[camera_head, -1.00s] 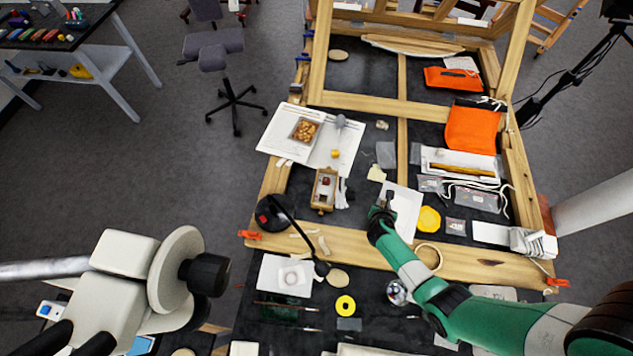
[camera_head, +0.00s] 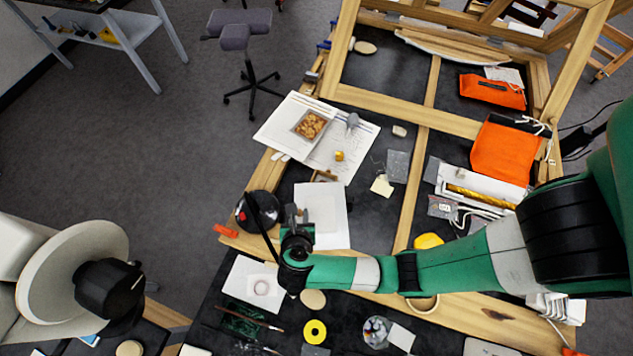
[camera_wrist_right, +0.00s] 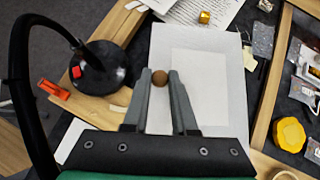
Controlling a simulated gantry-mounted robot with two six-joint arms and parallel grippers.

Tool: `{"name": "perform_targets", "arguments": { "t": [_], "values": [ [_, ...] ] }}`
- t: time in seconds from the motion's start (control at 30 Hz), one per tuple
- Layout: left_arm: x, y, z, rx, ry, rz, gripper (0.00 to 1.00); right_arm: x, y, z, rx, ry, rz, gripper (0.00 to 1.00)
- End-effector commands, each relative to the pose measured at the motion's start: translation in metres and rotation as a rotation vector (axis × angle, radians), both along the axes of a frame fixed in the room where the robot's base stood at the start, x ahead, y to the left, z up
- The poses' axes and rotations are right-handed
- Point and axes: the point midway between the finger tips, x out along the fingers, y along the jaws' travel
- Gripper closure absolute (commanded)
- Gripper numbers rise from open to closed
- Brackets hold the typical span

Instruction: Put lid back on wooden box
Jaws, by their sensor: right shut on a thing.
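My right gripper (camera_head: 298,218) is shut on a small round brown knob, which shows between its fingertips (camera_wrist_right: 160,78) in the right wrist view. A flat white rectangular panel (camera_head: 326,215), which seems to be the lid, lies beneath the knob and also shows in the wrist view (camera_wrist_right: 205,75). The panel covers the place of the wooden box (camera_head: 325,175), of which only a small brown edge shows at the panel's far side. I cannot tell whether the panel touches the box. My left gripper is not in view.
A black lamp (camera_head: 258,208) with a curved arm stands close left of the right gripper. White papers (camera_head: 350,165) with a small picture (camera_head: 310,125) lie behind. Orange pouches (camera_head: 505,150) lie at the right. A yellow disc (camera_head: 428,241) sits near my right arm.

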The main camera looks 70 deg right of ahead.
Motion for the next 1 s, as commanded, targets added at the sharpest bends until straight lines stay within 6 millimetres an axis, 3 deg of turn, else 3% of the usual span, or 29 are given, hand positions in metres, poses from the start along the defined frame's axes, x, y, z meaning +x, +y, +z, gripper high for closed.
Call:
{"name": "perform_targets", "arguments": {
  "t": [0.17,0.47,0.6,0.7,1.0],
  "values": [
    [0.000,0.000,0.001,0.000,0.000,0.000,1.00,0.003,-0.008,-0.003,-0.002,0.002,-0.001,1.00],
    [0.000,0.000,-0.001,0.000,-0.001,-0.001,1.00,0.032,-0.083,-0.040,0.000,0.003,-0.007,1.00],
    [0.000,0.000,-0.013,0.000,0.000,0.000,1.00,0.043,-0.108,-0.074,-0.001,0.004,-0.004,1.00],
    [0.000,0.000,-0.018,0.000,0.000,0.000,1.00,0.048,-0.119,-0.089,0.000,0.003,-0.001,1.00],
    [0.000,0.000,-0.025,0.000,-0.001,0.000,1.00,0.054,-0.131,-0.104,-0.001,0.002,-0.001,1.00]
  ]
}}
